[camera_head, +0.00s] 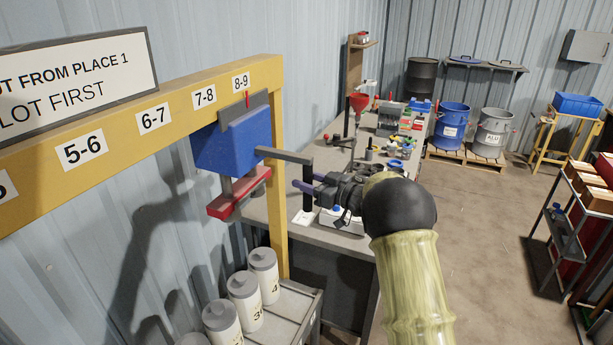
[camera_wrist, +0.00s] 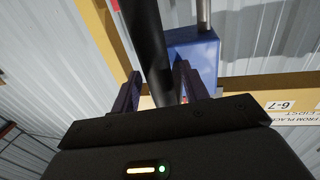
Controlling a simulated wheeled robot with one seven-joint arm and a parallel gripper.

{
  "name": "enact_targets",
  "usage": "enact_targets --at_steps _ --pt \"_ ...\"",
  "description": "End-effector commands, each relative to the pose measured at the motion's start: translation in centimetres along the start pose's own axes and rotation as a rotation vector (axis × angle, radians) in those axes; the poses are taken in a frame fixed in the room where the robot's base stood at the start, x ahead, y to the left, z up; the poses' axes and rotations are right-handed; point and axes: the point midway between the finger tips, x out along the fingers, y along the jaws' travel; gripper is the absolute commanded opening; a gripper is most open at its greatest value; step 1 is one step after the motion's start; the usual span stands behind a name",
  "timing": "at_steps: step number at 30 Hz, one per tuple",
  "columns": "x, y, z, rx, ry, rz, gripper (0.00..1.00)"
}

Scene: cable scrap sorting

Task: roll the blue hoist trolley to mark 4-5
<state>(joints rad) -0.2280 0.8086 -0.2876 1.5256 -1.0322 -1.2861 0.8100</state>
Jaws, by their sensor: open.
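The blue hoist trolley (camera_head: 235,143) hangs on the yellow beam (camera_head: 120,108), its red pointer just under the 8-9 label (camera_head: 241,82). A grey arm reaches right from it to a black upright handle (camera_head: 308,209). A label at the left picture edge (camera_head: 5,188), left of 5-6, is cut off. My gripper (camera_head: 307,184) is open at the handle. In the wrist view, the black bar (camera_wrist: 149,45) passes between its purple fingers (camera_wrist: 157,88), with the blue trolley (camera_wrist: 196,55) behind. Whether the fingers touch the bar is unclear.
A red block (camera_head: 238,193) hangs under the trolley. Numbered grey-lidded canisters (camera_head: 244,300) stand below the beam. A workbench (camera_head: 345,240) with bottles and tools lies behind my gripper. Drums (camera_head: 452,125) stand at the back, a shelf cart (camera_head: 565,240) at right. Floor between is clear.

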Motion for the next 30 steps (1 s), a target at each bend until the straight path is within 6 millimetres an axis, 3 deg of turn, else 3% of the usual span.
enact_targets --at_steps 9,16,30 --pt "0.2 0.1 0.1 0.000 0.000 0.002 0.43" --pt "0.0 0.2 0.0 0.000 0.000 0.005 0.00" --pt "0.0 -1.1 0.2 0.003 0.001 0.005 0.00"
